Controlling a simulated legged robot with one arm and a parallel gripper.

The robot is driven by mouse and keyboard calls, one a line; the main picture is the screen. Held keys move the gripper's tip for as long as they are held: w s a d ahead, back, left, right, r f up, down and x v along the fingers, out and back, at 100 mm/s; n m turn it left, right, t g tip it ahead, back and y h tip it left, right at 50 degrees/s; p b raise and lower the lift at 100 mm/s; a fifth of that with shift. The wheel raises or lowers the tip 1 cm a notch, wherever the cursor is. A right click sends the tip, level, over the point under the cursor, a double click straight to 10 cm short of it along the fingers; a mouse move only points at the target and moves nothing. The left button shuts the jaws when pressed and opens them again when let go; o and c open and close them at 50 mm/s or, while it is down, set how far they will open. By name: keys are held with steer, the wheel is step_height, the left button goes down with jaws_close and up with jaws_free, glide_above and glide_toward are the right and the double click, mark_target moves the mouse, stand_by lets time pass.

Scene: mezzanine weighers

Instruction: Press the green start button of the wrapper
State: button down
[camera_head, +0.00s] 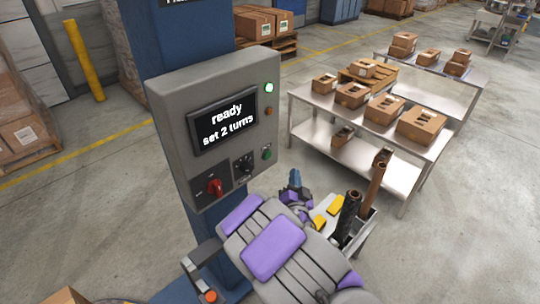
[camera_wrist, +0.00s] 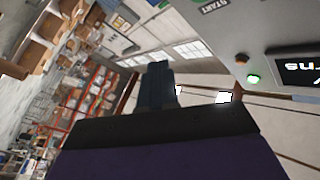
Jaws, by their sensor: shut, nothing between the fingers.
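The wrapper's control box (camera_head: 170,145) is a grey panel on a blue column. Its green start button (camera_head: 267,154) sits low at the right side of the panel front. In the wrist view the START label (camera_wrist: 215,5) shows near the top edge, and the button is mostly out of frame. My gripper (camera_head: 294,178) is to the right of and below the button, apart from the panel. In the wrist view my gripper (camera_wrist: 158,72) has its fingers together with nothing between them.
The screen (camera_head: 224,119) reads "ready set 2 turns". A green lamp (camera_head: 269,87) is lit above an orange lamp (camera_head: 268,111). A red rotary switch (camera_head: 214,187) and a black knob (camera_head: 246,168) are left of the button. A steel table (camera_head: 330,120) with boxes stands to the right.

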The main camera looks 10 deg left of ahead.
mark_target(268, 155)
steer(key=w+a+b, duration=0.1)
steer(key=w+a, duration=0.4)
steer(key=a, duration=0.2)
steer(key=shift+w, duration=0.2)
stand_by(2.3)
steer(key=shift+w+a, duration=0.2)
steer(key=shift+a, duration=0.05)
